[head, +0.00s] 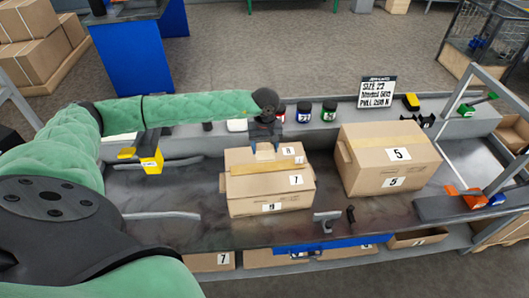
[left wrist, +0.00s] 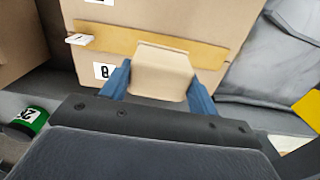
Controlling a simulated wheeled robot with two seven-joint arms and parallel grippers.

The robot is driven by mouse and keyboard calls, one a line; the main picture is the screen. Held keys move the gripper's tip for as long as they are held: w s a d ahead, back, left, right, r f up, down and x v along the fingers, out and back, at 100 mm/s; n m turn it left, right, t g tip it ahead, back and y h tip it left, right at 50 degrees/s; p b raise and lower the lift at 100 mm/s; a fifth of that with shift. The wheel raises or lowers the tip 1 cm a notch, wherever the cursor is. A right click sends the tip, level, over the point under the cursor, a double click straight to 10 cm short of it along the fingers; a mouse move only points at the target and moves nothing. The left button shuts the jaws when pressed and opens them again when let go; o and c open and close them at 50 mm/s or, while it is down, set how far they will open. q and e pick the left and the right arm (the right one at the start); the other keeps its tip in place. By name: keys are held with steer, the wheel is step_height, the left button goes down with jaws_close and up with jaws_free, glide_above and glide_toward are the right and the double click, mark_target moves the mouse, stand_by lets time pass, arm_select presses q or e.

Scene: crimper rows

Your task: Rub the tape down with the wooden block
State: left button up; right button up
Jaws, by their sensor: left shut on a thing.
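My left gripper (head: 265,145) is shut on the wooden block (head: 265,153), a pale block. It is above the far part of the top of a cardboard box (head: 245,187) labelled 7. A strip of brown tape (head: 262,166) runs across the box top. In the left wrist view the wooden block (left wrist: 161,74) sits between the two blue fingers (left wrist: 160,85) and overlaps the tape (left wrist: 207,56). I cannot tell whether the block touches the tape. My right gripper does not show.
A larger box (head: 365,178) labelled 5 stands to the right. Several small jars (head: 304,111) line the back ledge. A tape dispenser (head: 327,220) lies at the bench's front edge. A yellow and black thing (head: 151,160) stands at left. The bench's front left is mostly clear.

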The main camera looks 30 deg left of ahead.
arm_select(q)
steer(key=shift+s+a+r, duration=0.1)
steer(key=shift+r, duration=1.15)
steer(key=shift+f, duration=0.15)
